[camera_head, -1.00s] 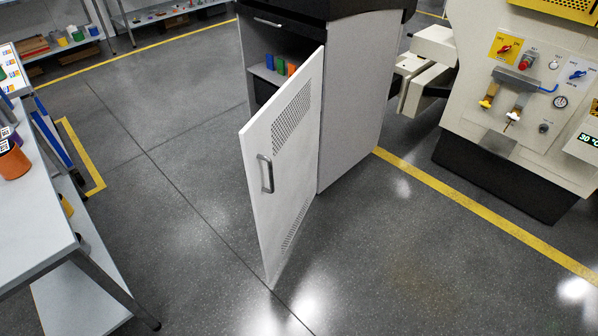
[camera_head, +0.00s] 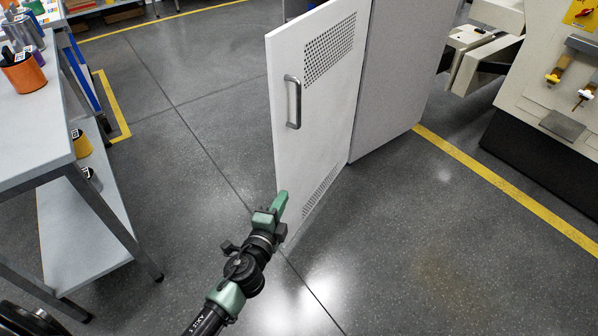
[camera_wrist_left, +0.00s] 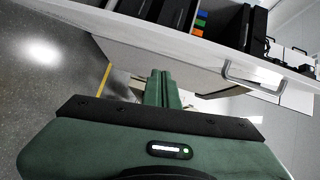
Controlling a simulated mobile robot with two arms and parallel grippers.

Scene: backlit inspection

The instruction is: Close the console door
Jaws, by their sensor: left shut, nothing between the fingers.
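The white console door (camera_head: 318,95) stands ajar in the head view, with vent holes at top and bottom and a metal handle (camera_head: 293,102) near its free edge. The console (camera_head: 395,80) is the grey cabinet behind it, its top out of frame. My left gripper (camera_head: 281,203) is shut and empty, in front of the door's lower part in the picture; I cannot tell whether it touches. In the left wrist view the gripper (camera_wrist_left: 160,80) points toward the door (camera_wrist_left: 150,55), with the handle (camera_wrist_left: 250,80) to its right and colored items (camera_wrist_left: 200,24) on the console shelf beyond. My right gripper is not in view.
A grey workbench (camera_head: 40,125) with an orange cup (camera_head: 25,73) and a lower shelf stands at left. A beige machine (camera_head: 550,110) stands at right behind a yellow floor line (camera_head: 500,188). The floor in front of the door is clear.

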